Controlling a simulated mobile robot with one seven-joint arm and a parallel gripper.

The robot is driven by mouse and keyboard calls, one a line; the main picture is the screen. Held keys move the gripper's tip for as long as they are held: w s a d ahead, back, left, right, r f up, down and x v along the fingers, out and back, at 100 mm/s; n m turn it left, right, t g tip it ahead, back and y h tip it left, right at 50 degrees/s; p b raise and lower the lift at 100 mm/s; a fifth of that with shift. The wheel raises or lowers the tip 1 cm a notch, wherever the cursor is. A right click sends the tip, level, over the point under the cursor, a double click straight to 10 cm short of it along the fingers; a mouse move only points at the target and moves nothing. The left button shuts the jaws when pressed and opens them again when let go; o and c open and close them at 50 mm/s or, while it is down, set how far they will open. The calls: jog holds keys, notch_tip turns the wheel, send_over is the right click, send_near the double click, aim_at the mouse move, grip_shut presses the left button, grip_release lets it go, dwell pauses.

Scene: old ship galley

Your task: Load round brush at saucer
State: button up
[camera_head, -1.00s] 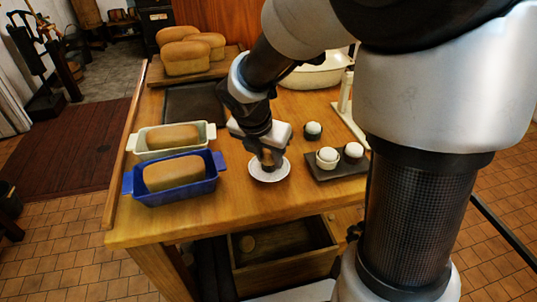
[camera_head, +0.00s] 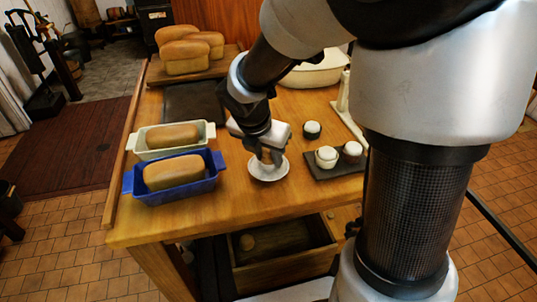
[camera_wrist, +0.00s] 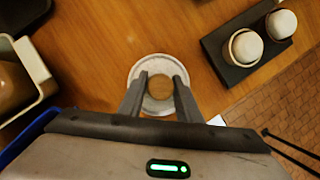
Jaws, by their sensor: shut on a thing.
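A small white saucer (camera_head: 268,172) lies on the wooden table near its front edge; it also shows in the wrist view (camera_wrist: 134,72). My gripper (camera_head: 270,157) is right above the saucer, pointing down. In the wrist view its two fingers (camera_wrist: 160,92) are shut on a round, tan wooden piece (camera_wrist: 160,90), which looks like the top of the round brush. The brush is over the middle of the saucer. Its underside is hidden, so I cannot tell whether it touches the saucer.
A blue loaf pan (camera_head: 208,184) and a cream loaf pan (camera_head: 143,150), each with bread, stand left of the saucer. A dark tray (camera_head: 338,172) with two white-topped cups is at its right. An open drawer (camera_head: 270,275) is below the table's front edge.

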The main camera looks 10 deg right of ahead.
jog(key=shift+f, duration=0.1)
dwell(0.3)
notch_tip(320, 180, up, 7)
jog(key=p, duration=0.8)
dwell(0.7)
